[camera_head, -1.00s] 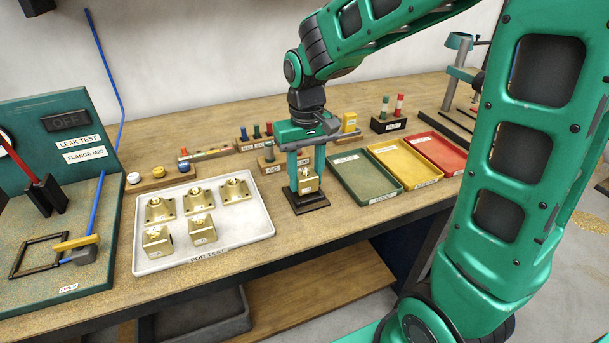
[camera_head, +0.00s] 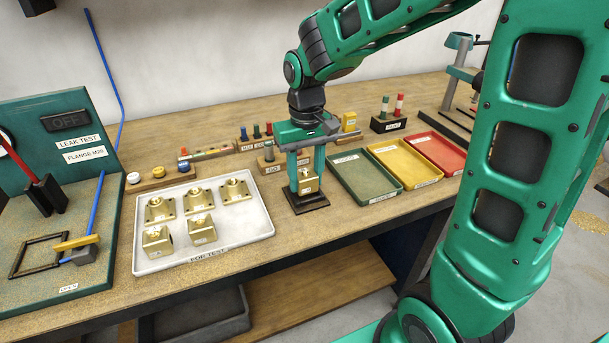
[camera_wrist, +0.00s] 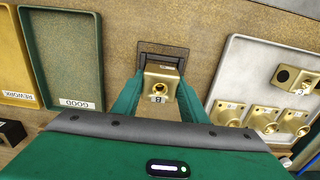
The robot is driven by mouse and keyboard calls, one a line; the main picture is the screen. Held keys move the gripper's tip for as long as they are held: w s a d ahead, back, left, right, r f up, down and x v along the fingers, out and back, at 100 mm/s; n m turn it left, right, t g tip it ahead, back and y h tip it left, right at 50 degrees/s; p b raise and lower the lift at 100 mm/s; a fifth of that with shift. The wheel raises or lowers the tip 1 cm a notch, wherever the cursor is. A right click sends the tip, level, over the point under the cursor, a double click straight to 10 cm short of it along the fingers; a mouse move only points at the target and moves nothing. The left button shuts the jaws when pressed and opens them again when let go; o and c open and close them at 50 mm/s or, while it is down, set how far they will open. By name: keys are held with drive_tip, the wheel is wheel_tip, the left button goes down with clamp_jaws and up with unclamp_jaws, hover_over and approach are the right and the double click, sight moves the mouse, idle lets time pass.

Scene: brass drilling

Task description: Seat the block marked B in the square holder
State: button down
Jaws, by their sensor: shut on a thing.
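The brass block marked B (camera_wrist: 161,82) sits between the fingers of my gripper (camera_wrist: 158,100) in the wrist view, its letter readable on the near face. It also shows in the head view (camera_head: 308,185), low over the dark square holder (camera_head: 307,203). My gripper (camera_head: 306,175) points straight down and is shut on the block. The holder also shows behind the block in the wrist view (camera_wrist: 165,52). The block looks upright and at or just above the holder; its lower part is hidden, so I cannot tell how deep it sits.
A white tray (camera_head: 263,226) with several brass parts stands left of the holder. Green (camera_head: 349,158), yellow (camera_head: 385,152) and red (camera_head: 465,150) trays are to the right. A gauge block (camera_head: 270,165) stands behind. The leak test stand (camera_head: 100,210) is at far left.

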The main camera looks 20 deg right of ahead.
drive_tip(key=shift+f, duration=0.55)
idle(1.3)
drive_tip(key=c, duration=0.6)
unclamp_jaws()
drive_tip(key=shift+r, duration=3.5)
drive_tip(key=shift+d, duration=0.1)
